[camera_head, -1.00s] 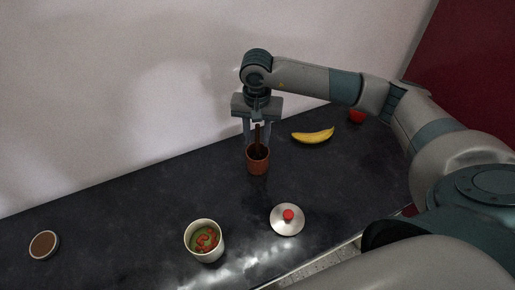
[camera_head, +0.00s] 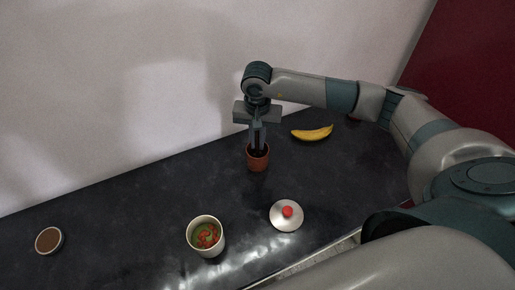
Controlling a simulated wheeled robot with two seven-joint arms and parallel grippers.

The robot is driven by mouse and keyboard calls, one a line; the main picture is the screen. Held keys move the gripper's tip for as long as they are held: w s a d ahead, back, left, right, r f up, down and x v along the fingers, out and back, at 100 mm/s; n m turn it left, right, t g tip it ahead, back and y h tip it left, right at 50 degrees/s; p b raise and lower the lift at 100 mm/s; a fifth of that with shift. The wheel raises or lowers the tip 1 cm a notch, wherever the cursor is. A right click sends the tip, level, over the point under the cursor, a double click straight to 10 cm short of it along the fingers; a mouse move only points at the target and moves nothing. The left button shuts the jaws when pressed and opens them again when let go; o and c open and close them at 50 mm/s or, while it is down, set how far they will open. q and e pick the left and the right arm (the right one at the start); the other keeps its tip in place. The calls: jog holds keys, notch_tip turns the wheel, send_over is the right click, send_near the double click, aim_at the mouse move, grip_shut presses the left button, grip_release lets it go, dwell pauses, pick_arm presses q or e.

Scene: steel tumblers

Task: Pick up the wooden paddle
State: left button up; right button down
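The wooden paddle stands upright in a small reddish-brown pot (camera_head: 258,162) near the middle of the dark counter. The paddle is almost wholly hidden now between the fingers of my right gripper (camera_head: 258,147). My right gripper points straight down just above the pot, and its fingers are close together around the paddle. The contact itself is too small to see clearly. My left gripper is not in view.
A yellow banana (camera_head: 312,133) lies right of the pot. A metal lid with a red knob (camera_head: 287,211) and a white cup with green and red contents (camera_head: 205,240) are in front. A small brown-filled bowl (camera_head: 49,241) is far left.

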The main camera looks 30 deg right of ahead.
dwell(0.3)
jog(key=shift+r+b, duration=0.4)
jog(key=shift+r, duration=0.2)
notch_tip(320, 180, up, 7)
jog(key=b, duration=0.3)
jog(key=shift+r, duration=0.9)
jog(key=shift+b, duration=0.3)
